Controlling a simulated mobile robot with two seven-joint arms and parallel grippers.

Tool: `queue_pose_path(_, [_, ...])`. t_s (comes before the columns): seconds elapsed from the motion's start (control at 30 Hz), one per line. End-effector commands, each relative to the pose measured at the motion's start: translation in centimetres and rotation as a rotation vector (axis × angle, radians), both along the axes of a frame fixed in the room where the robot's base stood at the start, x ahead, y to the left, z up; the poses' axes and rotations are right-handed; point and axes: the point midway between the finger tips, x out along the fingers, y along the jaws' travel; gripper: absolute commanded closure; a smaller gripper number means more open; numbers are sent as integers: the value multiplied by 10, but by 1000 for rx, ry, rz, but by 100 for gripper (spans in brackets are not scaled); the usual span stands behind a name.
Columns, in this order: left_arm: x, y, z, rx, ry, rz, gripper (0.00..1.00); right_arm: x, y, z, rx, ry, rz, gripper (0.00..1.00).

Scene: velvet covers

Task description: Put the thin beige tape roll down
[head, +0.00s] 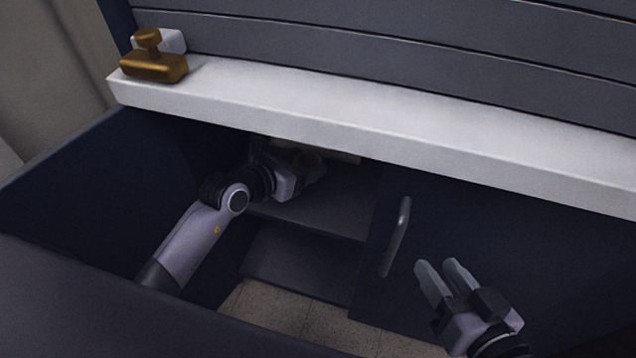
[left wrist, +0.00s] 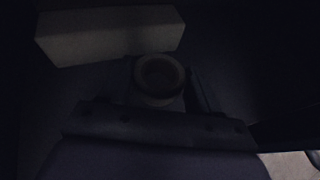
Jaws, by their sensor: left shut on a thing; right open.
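The thin beige tape roll (left wrist: 160,78) shows dimly in the left wrist view as a ring between my left gripper's fingers. My left gripper (head: 314,170) is shut on it, reaching inside the dark cabinet over the upper shelf (head: 310,211). In the head view the roll is hard to make out in the shadow. I cannot tell whether the roll touches the shelf. My right gripper (head: 445,276) is open and empty in front of the closed cabinet door.
A pale box (left wrist: 110,35) lies just beyond the roll in the cabinet. The white countertop (head: 370,120) overhangs the opening. A brass stamp-like object (head: 154,62) stands on it at the left. The closed door with a handle (head: 396,237) borders the opening on the right.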

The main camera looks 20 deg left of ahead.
Motion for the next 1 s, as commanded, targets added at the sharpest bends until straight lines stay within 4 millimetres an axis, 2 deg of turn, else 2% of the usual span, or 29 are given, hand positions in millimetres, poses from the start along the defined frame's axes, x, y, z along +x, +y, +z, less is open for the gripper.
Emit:
queue_pose_path(0.03, [0,0,-16,1,1,0,67,-1,-3,-6,-18,-21,-5,57])
queue_pose_path(0.1, [0,0,-26,1,1,0,67,-2,-7,-6,-39,-48,-12,57])
queue_pose_path(0.27, [0,0,-38,0,0,0,67,-3,-12,-4,-66,-84,-21,57])
queue_pose_path(0.47, [0,0,-66,0,0,0,67,-6,-20,-4,-118,-155,-37,57])
queue_pose_path(0.93, [0,0,-73,-1,-1,0,67,-6,-23,0,-135,-179,-43,57])
queue_pose_path(0.97, [0,0,-72,-1,-1,0,31,-7,-23,0,-137,-179,-42,57])
queue_pose_path(1.0, [0,0,-72,-1,-1,0,18,-7,-23,1,-136,-179,-42,57])
